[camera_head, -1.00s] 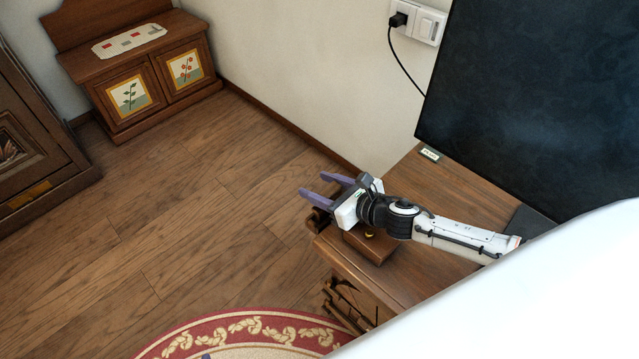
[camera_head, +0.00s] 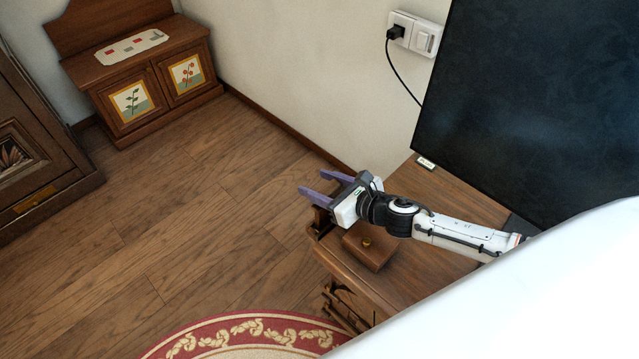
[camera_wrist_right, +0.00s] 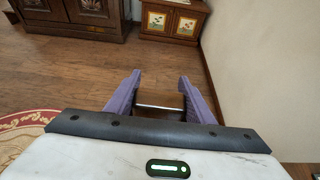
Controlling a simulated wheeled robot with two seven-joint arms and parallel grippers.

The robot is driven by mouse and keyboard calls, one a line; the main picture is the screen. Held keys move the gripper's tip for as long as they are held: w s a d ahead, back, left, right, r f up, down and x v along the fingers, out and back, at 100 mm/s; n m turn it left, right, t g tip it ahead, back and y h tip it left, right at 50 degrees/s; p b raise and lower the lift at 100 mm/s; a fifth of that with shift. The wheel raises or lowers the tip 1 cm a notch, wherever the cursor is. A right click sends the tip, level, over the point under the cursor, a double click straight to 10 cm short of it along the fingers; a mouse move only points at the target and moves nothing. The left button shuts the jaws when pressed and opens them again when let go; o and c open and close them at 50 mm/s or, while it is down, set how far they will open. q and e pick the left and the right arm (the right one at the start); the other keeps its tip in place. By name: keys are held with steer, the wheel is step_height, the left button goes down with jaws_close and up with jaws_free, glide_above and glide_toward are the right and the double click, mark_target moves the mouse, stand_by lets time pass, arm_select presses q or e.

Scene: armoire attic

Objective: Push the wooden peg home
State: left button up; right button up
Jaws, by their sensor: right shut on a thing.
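My right gripper (camera_head: 312,182) reaches past the left end of the wooden cabinet top, its purple fingers pointing left. In the right wrist view its two fingers (camera_wrist_right: 160,76) stand on either side of a dark brown wooden piece (camera_wrist_right: 160,98) with a pale edge, and it is shut on that piece. I cannot tell whether this piece is the wooden peg. No separate peg can be made out. My left gripper is out of view.
A dark screen (camera_head: 535,110) stands behind. A low painted cupboard (camera_head: 150,85) and a dark armoire (camera_head: 35,160) are across open floor. A red rug (camera_head: 200,340) lies in front.

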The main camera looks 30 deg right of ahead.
steer(key=shift+r+p, duration=0.95)
steer(key=shift+r, duration=0.2)
stand_by(1.0)
steer(key=shift+f, duration=0.1)
steer(key=shift+f, duration=0.35)
steer(key=shift+f+b, duration=0.1)
steer(key=shift+b, duration=0.25)
steer(key=shift+f+b, duration=0.45)
steer(key=shift+f, duration=0.05)
steer(key=shift+f, duration=0.1)
steer(key=shift+f+b, duration=0.35)
steer(key=shift+b, duration=0.05)
